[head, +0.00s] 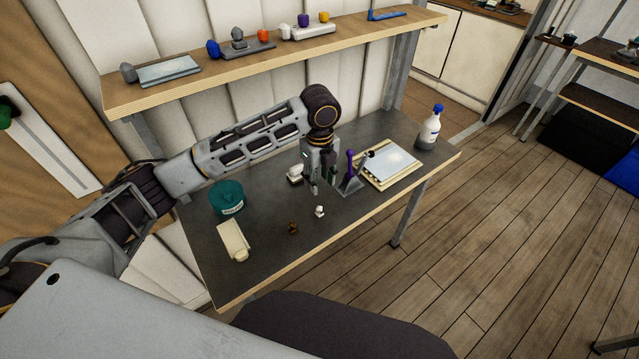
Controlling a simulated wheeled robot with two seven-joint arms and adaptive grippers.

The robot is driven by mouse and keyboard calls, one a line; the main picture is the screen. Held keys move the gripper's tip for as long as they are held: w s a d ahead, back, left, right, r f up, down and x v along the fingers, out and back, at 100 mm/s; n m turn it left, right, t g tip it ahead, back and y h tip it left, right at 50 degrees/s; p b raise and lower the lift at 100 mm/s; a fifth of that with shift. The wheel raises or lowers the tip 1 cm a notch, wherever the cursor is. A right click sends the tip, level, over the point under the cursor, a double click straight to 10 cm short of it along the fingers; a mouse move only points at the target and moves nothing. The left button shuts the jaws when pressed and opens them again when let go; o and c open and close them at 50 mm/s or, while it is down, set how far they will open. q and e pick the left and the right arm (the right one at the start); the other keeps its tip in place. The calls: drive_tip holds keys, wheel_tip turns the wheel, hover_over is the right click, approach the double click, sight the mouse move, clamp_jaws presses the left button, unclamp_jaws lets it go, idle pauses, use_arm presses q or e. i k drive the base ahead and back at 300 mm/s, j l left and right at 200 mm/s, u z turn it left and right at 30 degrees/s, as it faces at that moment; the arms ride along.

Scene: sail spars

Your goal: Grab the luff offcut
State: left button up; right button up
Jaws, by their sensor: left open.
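My left gripper (323,188) points down over the middle of the dark table, open and with nothing seen between its fingers. I cannot tell for certain which object is the luff offcut. A cream, elongated piece (233,240) lies at the table's near left, well to the left of the gripper. A small white piece (320,211) stands just in front of the gripper, and a small brown piece (293,228) lies left of that. A white object (295,174) is partly hidden behind the gripper. My right gripper is out of view.
A teal tub (226,198) stands at the table's left. A grey stand with a purple-handled tool (351,172) is close right of the gripper. Beyond are a pale tray (392,166) and a bottle (430,128). A wooden shelf (300,51) runs above. The table's near middle is clear.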

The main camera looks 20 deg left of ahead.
sight(237, 246)
drive_tip(key=u, duration=1.5)
